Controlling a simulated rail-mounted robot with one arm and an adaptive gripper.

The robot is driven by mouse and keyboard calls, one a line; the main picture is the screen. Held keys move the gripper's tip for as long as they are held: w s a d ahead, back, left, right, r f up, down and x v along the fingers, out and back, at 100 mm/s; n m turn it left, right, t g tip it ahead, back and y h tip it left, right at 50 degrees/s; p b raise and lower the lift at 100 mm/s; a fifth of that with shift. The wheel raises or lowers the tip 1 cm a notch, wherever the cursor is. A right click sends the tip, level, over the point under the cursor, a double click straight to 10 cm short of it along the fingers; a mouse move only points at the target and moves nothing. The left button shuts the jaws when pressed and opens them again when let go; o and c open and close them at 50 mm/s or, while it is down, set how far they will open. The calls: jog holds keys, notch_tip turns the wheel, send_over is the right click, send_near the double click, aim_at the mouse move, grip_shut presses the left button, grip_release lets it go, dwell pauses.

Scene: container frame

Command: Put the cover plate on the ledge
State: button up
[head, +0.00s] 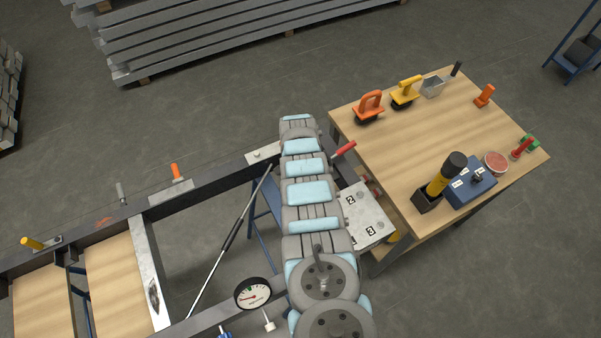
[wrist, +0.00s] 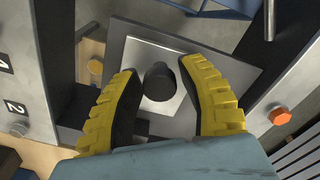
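In the wrist view, what looks like the cover plate (wrist: 238,72) is a grey plate with a brighter square (wrist: 145,54) in its middle and a dark round knob (wrist: 158,83) standing up from it. It lies turned at an angle to the dark frame beams. My gripper (wrist: 165,65) has two yellow ribbed fingers, one each side of the knob, with visible gaps between them and it. They are open and hold nothing. In the head view my arm hides the gripper and the plate. I cannot tell which surface is the ledge.
A numbered metal panel (head: 367,217) stands right of my arm, beside a wooden table (head: 440,125) holding several tools and a blue box (head: 472,188). A dark frame (head: 205,184) and a dial gauge (head: 253,292) lie left. An orange-headed peg (wrist: 280,115) is right of my fingers.

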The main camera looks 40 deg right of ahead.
jog(key=shift+o, duration=0.5)
jog(key=shift+r, duration=0.15)
jog(key=shift+w+r, duration=0.1)
jog(key=shift+r, duration=0.25)
notch_tip(320, 180, up, 11)
jog(key=shift+a, duration=0.25)
dwell(0.4)
